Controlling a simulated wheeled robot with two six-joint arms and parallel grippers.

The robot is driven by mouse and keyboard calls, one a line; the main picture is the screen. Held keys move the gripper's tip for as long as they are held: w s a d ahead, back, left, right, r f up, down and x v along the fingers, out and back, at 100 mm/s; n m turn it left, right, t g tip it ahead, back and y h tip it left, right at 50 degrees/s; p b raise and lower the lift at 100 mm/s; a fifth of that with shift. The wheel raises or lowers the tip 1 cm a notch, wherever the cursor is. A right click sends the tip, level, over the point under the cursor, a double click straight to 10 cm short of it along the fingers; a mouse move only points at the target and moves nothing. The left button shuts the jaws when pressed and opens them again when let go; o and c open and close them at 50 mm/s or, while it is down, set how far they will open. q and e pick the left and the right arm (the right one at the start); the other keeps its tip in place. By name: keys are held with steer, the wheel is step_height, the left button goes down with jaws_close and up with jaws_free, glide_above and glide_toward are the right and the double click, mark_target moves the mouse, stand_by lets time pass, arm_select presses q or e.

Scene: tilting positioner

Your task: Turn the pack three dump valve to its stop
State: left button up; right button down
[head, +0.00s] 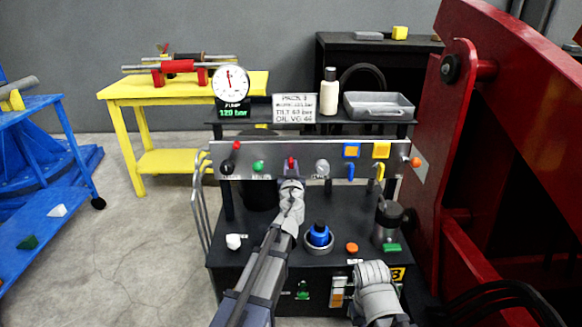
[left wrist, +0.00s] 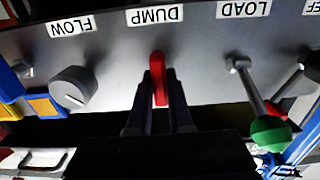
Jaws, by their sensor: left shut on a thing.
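The dump valve (left wrist: 157,62) is a red lever under the DUMP label on the grey panel in the left wrist view. In the head view its red top (head: 291,161) shows just above my left gripper (head: 291,180). My left gripper (left wrist: 160,98) is shut on the lever, one dark finger on each side. The pack three sign (head: 294,107) and a dial gauge with a green readout (head: 234,112) stand above the panel. My right gripper (head: 375,278) is low at the pack's front; its jaws are not clear.
The green-knobbed load lever (left wrist: 270,132) and grey flow knob (left wrist: 73,88) flank the dump valve. A blue-capped filler (head: 318,237) and a metal canister (head: 388,222) stand on the black deck below. A large red frame (head: 480,150) blocks the right side.

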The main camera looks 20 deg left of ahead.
arm_select(q)
steer(key=shift+m, duration=0.3)
jaws_close()
steer(key=m, duration=0.3)
steer(key=shift+d+m, duration=0.1)
steer(key=shift+m, duration=0.3)
steer(key=m, duration=0.4)
steer(key=shift+d+f+m, duration=0.1)
steer(key=shift+m, duration=0.2)
steer(key=m, duration=0.4)
steer(key=shift+f, duration=0.1)
steer(key=shift+d+f+m+b, duration=0.1)
steer(key=shift+m+b, duration=0.2)
steer(key=shift+m, duration=2.1)
steer(key=o, duration=0.7)
jaws_free()
steer(key=shift+w, duration=0.1)
steer(key=shift+o, duration=0.2)
